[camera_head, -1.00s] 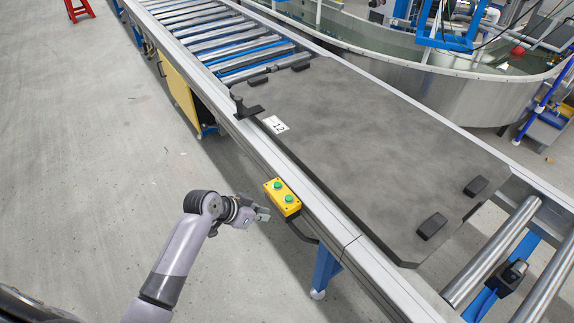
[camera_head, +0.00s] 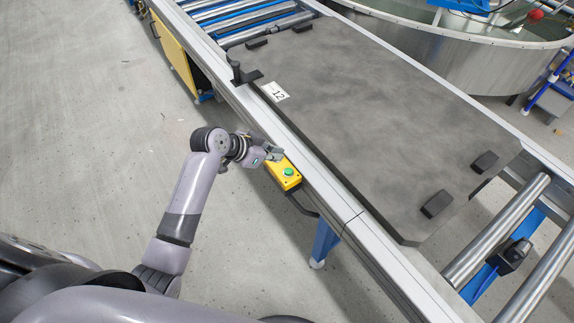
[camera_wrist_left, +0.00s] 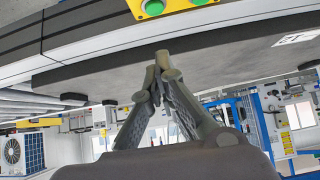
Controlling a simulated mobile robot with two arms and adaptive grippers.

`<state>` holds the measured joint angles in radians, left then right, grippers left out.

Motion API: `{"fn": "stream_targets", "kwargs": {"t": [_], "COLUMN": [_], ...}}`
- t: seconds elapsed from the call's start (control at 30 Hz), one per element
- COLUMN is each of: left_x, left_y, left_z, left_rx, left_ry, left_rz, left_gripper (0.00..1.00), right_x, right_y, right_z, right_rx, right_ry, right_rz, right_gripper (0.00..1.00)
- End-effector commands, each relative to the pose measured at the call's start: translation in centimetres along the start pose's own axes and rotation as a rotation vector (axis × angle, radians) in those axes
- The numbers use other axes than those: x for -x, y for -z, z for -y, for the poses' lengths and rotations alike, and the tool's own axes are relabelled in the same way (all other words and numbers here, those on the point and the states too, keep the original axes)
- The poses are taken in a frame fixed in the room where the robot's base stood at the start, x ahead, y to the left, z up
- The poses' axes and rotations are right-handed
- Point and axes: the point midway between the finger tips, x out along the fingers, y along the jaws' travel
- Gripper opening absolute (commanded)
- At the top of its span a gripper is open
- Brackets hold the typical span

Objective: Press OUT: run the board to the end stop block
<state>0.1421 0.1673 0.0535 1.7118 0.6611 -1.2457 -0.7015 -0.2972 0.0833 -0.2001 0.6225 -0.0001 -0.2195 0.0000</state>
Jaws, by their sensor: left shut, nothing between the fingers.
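The dark grey board (camera_head: 350,120), with a "12" label and black blocks on it, lies on the roller conveyor. A black block on a blue bracket, apparently the end stop block (camera_head: 512,255), sits between rollers beyond the board's near end, with a gap between them. The yellow button box (camera_head: 284,174) is on the conveyor's side. Its nearer green button (camera_head: 288,171) shows; the farther one is hidden behind my left gripper (camera_head: 274,154). That gripper is shut and empty. In the left wrist view, its closed tips (camera_wrist_left: 163,62) point towards the box (camera_wrist_left: 180,8); contact cannot be told.
The conveyor's side rail (camera_head: 345,213) runs past the box. A black bracket (camera_head: 243,76) stands on the rail near the label. Bare rollers (camera_head: 500,230) lie past the board's near end. The floor at left is open. A round metal tank (camera_head: 475,60) stands behind.

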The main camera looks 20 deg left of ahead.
Motion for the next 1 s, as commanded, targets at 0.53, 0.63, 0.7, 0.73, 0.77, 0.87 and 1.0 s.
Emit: {"fn": "stream_targets", "kwargs": {"t": [0.53, 0.63, 0.7, 0.73, 0.77, 0.87, 1.0], "left_x": [-8.2, -8.4, -8.5, -8.5, -8.5, -8.5, -8.7], "left_y": [-2.5, -2.8, -2.8, -2.8, -2.8, -2.8, -3.1], "left_z": [-0.1, 0.0, 0.0, 0.0, 0.0, 0.0, 0.0], "left_rx": [0.001, 0.0, 0.0, 0.0, 0.0, 0.0, -0.001], "left_ry": [-0.001, 0.0, 0.0, 0.0, 0.0, 0.0, 0.0], "left_rz": [0.0, 0.0, 0.0, 0.0, 0.0, 0.0, 0.001], "left_gripper": [0.0, 0.0, 0.0, 0.0, 0.0, 0.0, 0.0], "right_x": [-0.8, -0.8, -0.8, -0.8, -0.8, -0.8, -1.1], "right_y": [-0.5, -0.6, -0.6, -0.6, -0.6, -0.6, -0.6], "right_z": [0.5, 0.6, 0.7, 0.7, 0.7, 0.7, 0.7], "right_rx": [-0.002, -0.003, -0.003, -0.003, -0.003, -0.003, -0.003], "right_ry": [0.005, 0.007, 0.008, 0.008, 0.008, 0.008, 0.007], "right_rz": [0.007, 0.009, 0.009, 0.009, 0.009, 0.009, 0.008], "right_gripper": [0.46, 0.46, 0.46, 0.46, 0.46, 0.46, 0.46]}}
